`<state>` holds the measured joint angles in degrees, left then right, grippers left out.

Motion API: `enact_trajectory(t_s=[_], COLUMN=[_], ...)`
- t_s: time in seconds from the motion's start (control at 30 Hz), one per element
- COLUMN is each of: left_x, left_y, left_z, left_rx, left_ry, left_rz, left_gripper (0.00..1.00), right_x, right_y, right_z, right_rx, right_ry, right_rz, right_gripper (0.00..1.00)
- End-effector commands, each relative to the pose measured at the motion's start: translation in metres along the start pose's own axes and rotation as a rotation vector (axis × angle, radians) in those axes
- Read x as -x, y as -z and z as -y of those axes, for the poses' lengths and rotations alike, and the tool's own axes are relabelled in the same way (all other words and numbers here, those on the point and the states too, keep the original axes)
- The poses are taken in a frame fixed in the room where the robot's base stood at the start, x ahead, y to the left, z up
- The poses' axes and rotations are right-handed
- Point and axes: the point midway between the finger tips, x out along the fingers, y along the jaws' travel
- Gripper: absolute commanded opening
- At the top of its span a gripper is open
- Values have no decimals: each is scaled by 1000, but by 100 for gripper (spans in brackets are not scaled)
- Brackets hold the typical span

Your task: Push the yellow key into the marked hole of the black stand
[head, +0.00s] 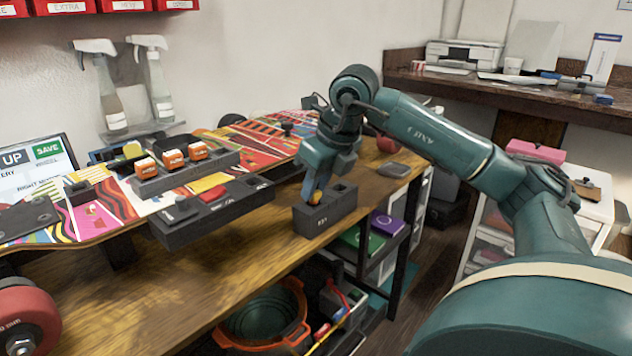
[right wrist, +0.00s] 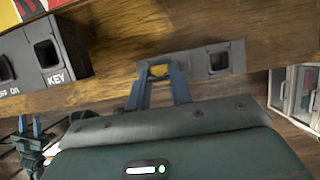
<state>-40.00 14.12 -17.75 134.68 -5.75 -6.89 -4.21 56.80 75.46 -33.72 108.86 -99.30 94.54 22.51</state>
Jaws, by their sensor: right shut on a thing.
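The yellow key (right wrist: 160,71) shows as a small yellow patch between the fingertips of my right gripper (right wrist: 159,82), which is shut on it. In the head view the right gripper (head: 316,192) points down at a small black block (head: 325,218), with the key at or in its left socket; how deep it sits is hidden. The long black stand (head: 190,232) lies to the left, along the table edge. In the right wrist view its square hole (right wrist: 46,54) is marked KEY and looks empty. My left gripper (right wrist: 30,130) shows small at lower left there, its fingers apart.
The small block's right socket (right wrist: 218,61) is empty. Behind the long stand, a tray (head: 185,178) holds several orange pieces beside a colourful skateboard deck (head: 265,137). Bare wooden table (head: 130,292) lies in front. An orange basket (head: 265,315) is below the edge.

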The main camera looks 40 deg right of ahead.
Motion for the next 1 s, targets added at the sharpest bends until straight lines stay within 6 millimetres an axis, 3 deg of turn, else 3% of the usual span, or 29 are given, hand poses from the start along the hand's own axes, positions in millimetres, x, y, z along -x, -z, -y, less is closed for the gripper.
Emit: enact_trajectory(t_s=[1.0], left_x=[0], left_y=[-5], left_z=[-1], left_rx=[0], left_ry=[0], left_rz=[0], left_gripper=[36], right_x=[-6], right_y=[2], right_z=[0], right_rx=[0], right_ry=[0], right_rz=[2], right_gripper=[0])
